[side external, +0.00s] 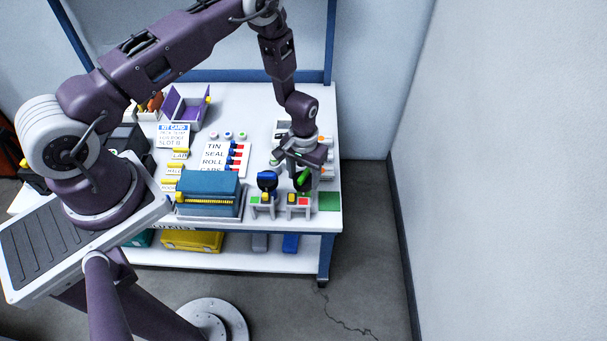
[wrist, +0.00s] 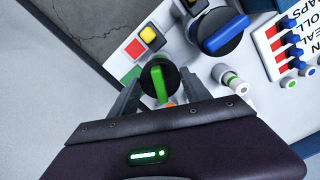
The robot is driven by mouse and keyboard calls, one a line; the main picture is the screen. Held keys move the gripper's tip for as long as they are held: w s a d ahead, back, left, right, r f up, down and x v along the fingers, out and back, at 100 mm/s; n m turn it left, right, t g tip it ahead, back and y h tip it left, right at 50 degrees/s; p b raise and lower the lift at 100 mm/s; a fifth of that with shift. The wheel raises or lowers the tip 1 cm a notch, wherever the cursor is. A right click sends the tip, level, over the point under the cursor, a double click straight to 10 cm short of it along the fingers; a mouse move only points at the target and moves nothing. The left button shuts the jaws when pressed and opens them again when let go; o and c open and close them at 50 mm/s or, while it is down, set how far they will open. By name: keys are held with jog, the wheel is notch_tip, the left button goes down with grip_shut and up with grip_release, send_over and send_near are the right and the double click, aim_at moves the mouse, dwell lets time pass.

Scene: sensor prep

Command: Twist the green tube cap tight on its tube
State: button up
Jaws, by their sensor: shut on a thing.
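The green tube cap (wrist: 158,84), a round black disc with a raised green grip bar, is in the middle of the wrist view, between the two fingers of my gripper (wrist: 160,78). My gripper is shut on it, a finger at each side of the disc. In the side external view the green cap (side external: 303,180) shows under my gripper (side external: 302,170), above a small stand at the table's right front. The tube below the cap is hidden, so I cannot tell how the cap is seated.
A similar black disc with a blue bar (wrist: 222,34) stands close by. A blue box (side external: 208,192) stands left of the stands. A green patch (side external: 329,201) marks the table's front right corner.

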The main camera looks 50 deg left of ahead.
jog(key=m, duration=1.3)
jog(key=o, duration=1.6)
jog(key=shift+r, duration=3.55)
